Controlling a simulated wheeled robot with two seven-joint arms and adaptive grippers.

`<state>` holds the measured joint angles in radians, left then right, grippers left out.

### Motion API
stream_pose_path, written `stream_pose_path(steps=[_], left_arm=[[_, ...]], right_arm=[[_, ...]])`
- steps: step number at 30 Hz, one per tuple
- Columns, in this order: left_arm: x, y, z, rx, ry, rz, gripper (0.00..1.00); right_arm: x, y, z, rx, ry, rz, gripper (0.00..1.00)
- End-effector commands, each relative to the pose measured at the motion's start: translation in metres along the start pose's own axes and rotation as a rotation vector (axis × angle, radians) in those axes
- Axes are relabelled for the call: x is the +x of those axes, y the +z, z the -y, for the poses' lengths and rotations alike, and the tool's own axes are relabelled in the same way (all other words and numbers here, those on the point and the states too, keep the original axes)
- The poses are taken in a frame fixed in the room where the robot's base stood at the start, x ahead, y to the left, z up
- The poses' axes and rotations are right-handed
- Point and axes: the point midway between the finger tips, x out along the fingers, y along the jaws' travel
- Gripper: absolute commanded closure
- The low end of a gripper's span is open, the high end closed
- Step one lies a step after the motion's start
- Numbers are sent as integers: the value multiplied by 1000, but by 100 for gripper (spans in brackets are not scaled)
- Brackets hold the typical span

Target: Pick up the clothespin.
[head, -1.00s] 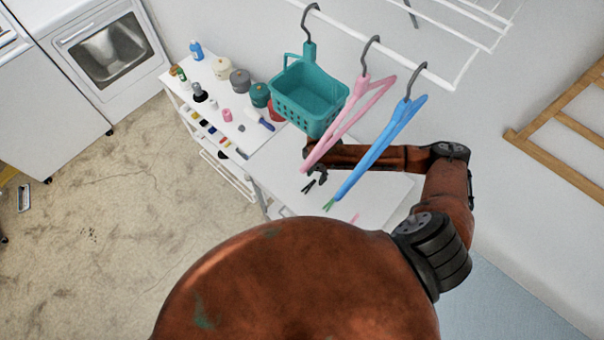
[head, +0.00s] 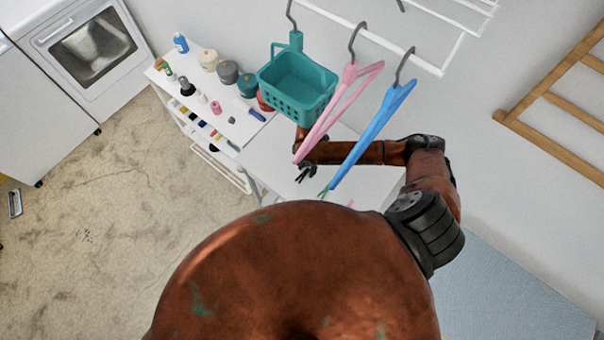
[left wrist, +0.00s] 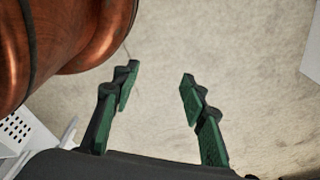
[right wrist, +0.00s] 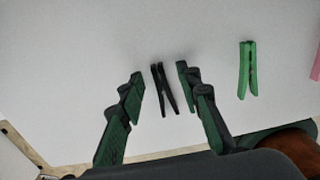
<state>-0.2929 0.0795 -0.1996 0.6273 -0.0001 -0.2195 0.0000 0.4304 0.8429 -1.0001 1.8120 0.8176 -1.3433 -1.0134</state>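A black clothespin (right wrist: 159,86) lies on the white table top in the right wrist view. My right gripper (right wrist: 160,76) is open, with its fingertips on either side of the black clothespin in that view; I see no contact. A green clothespin (right wrist: 247,72) lies to the right, and part of a pink clothespin (right wrist: 316,66) shows at the picture's right edge. In the head view my right gripper (head: 308,169) is small beneath the pink hanger, near the black clothespin (head: 302,177). My left gripper (left wrist: 158,80) is open and empty above the floor.
A pink hanger (head: 326,112), a blue hanger (head: 375,133) and a teal basket (head: 298,88) hang from a white rack over the table (head: 362,182). Jars and bottles stand on the table's far left part. A wooden frame (head: 560,95) is at the right.

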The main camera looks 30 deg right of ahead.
Motion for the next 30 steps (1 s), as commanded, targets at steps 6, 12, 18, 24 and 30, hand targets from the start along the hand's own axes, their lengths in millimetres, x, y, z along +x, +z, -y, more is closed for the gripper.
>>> stream_pose_path(steps=[6,12,18,24,30], left_arm=[[0,4,-1,-1,1,5,60],[0,13,-2,-2,2,16,60],[0,14,-2,-2,2,19,60],[0,14,-2,-2,2,18,60],[2,13,-2,-2,2,17,60]], right_arm=[[0,0,0,0,0,0,80],[0,0,0,1,0,0,94],[-1,0,0,1,0,0,99],[-1,0,0,1,0,0,99],[-13,0,-1,1,2,0,99]])
